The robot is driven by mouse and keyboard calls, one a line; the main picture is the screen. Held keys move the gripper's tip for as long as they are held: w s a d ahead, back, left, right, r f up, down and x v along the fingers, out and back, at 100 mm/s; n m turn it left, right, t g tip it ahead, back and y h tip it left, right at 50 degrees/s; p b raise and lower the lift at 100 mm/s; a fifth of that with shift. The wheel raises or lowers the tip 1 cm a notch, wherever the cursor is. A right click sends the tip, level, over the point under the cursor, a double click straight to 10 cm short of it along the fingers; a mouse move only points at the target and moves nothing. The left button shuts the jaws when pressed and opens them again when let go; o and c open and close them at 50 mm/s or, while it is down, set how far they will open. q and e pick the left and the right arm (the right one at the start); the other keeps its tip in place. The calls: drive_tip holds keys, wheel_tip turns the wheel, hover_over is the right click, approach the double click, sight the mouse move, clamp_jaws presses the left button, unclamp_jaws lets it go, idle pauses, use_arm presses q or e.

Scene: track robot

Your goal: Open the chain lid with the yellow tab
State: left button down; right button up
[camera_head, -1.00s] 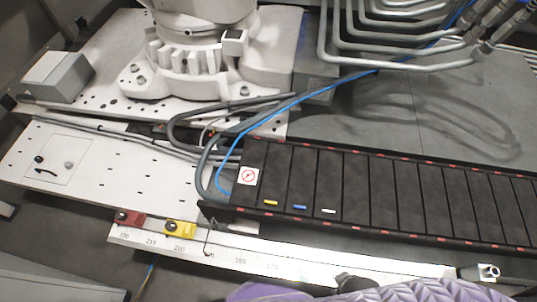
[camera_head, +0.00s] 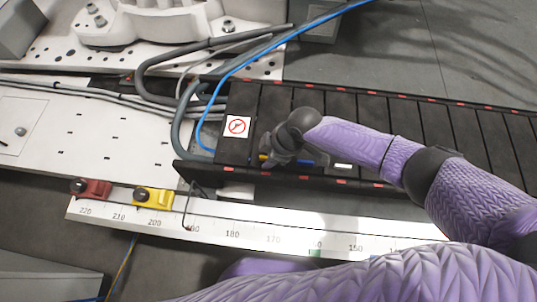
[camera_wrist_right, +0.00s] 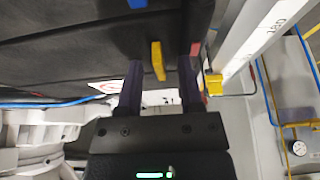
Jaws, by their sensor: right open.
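The chain (camera_head: 450,125) is a row of black lids with red marks along its edges. The yellow tab (camera_head: 263,157) is on a lid near its left end, partly covered by my right gripper (camera_head: 274,158). In the right wrist view, the yellow tab (camera_wrist_right: 157,60) stands between the two spread dark fingers of my open right gripper (camera_wrist_right: 159,68). Gaps show on both sides of the tab. A blue tab (camera_wrist_right: 137,4) shows on the neighbouring lid. The lid under the yellow tab looks closed. My left gripper is out of view.
A white tab (camera_head: 343,166) marks another lid. A warning sticker (camera_head: 237,126) is on the chain's left end. Grey and blue hoses (camera_head: 207,95) enter there. A ruler rail (camera_head: 255,228) with red and yellow stops (camera_head: 153,196) runs in front.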

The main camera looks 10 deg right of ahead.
clamp_jaws()
idle(0.6)
idle(0.8)
